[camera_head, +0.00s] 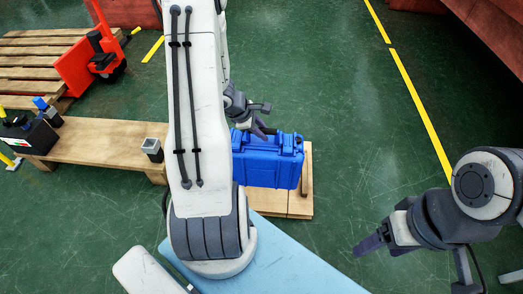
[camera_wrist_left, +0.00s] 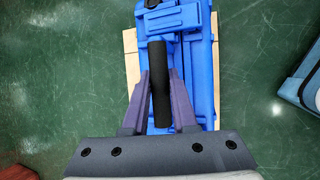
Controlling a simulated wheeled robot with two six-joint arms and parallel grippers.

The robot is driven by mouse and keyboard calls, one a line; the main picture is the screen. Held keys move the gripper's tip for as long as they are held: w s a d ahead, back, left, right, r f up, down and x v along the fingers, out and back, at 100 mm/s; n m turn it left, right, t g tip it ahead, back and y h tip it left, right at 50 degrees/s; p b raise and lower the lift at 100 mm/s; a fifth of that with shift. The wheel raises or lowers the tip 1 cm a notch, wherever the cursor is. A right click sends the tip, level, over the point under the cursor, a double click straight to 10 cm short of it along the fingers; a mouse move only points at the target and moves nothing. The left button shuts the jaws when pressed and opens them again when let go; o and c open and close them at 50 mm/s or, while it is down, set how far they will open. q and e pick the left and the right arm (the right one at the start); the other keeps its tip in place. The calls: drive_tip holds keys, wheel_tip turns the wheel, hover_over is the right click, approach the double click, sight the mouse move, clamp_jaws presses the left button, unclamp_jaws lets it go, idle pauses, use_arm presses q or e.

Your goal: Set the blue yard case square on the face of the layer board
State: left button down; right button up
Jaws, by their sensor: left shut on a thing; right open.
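The blue yard case (camera_head: 268,162) hangs or stands over the wooden layer board (camera_head: 300,207); I cannot tell whether its underside touches the board. My left gripper (camera_head: 264,133) is shut on the black handle (camera_wrist_left: 162,85) at the top of the case. In the left wrist view, the blue case (camera_wrist_left: 204,70) covers most of the board (camera_wrist_left: 131,45), whose pale edge shows along its left side. My left arm hides the case's left part in the head view. My right gripper (camera_head: 368,246) is open and empty, well to the right of the board.
A wooden bench (camera_head: 100,142) stands at the left with a small grey open box (camera_head: 152,149) and dark equipment (camera_head: 28,137) on it. A red pallet jack (camera_head: 80,68) and slatted pallet (camera_head: 35,55) are behind. Green floor is clear right of the board.

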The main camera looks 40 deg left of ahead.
use_arm(q)
drive_tip(key=w+a+f+b, duration=0.3)
drive_tip(key=w+a+f, duration=0.4)
drive_tip(key=f, duration=0.3)
drive_tip(key=shift+w+a+b, duration=0.15)
drive_tip(key=shift+a+b, duration=0.15)
drive_tip(key=c, duration=1.1)
unclamp_jaws()
drive_tip(key=shift+f, duration=0.25)
drive_tip(key=o, duration=0.4)
drive_tip(key=shift+r, duration=0.15)
